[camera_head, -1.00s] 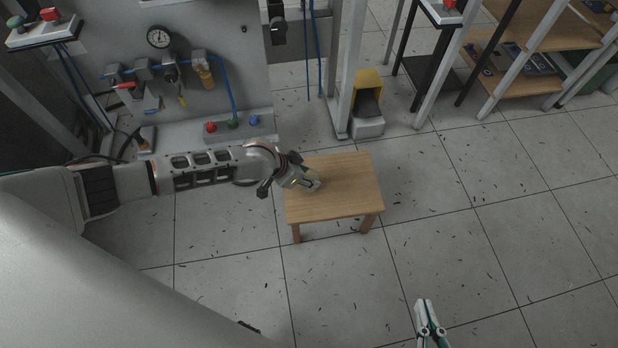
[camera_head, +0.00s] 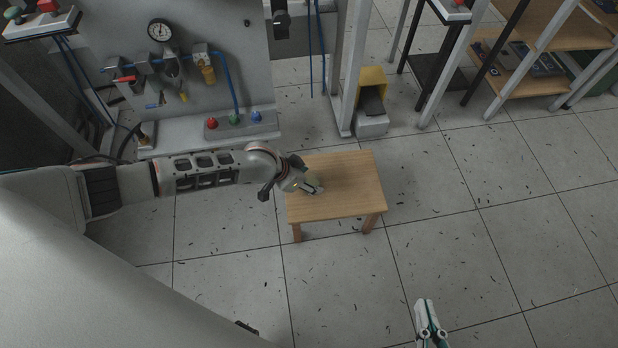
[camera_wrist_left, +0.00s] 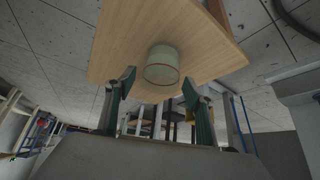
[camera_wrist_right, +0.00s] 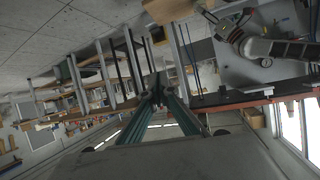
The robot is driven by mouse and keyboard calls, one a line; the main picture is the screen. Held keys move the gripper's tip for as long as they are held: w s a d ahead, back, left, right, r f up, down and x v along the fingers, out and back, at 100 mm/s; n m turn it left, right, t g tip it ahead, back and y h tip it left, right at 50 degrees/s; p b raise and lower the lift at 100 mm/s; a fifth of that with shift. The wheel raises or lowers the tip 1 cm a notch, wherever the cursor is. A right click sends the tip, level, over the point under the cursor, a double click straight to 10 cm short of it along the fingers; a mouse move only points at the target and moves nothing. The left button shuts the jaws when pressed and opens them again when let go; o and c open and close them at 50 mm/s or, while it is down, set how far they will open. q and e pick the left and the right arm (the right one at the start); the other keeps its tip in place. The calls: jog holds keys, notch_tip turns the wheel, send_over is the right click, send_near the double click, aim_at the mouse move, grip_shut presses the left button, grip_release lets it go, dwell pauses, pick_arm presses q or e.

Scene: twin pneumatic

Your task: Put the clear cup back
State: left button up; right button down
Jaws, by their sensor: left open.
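The clear cup (camera_wrist_left: 161,66) is a short, see-through, greenish cylinder on the small wooden table, seen in the left wrist view. In the head view it is small and partly hidden by my left gripper (camera_head: 314,190), near the table's left edge. My left gripper (camera_wrist_left: 158,85) is open, with the cup ahead of the gap between its fingertips. No finger visibly touches the cup. My right gripper (camera_head: 428,304) is low in the head view, over the floor and away from the table. In the right wrist view its fingertips (camera_wrist_right: 158,82) meet, with nothing seen between them.
The small wooden table (camera_head: 355,185) is bare to the right of the cup. A grey panel (camera_head: 110,30) with a gauge (camera_head: 159,31), pneumatic units and blue tubing stands behind my left arm. A yellow-hooded pedal (camera_head: 371,95) and a metal post (camera_head: 345,70) stand behind the table.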

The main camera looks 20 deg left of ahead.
pick_arm(q)
jog(key=shift+a+r, duration=0.1)
jog(key=shift+r, duration=0.3)
jog(key=p+v, duration=0.5)
jog(key=v, duration=0.6)
jog(key=shift+s+r, duration=0.15)
jog(key=shift+s, duration=0.1)
pick_arm(e)
jog(key=s+d+f+n+g+h, duration=0.1)
jog(key=s+d+f, duration=0.1)
jog(key=d+f, duration=0.1)
jog(key=shift+d+n, duration=0.3)
jog(key=shift+d, duration=0.6)
jog(key=shift+s, duration=0.1)
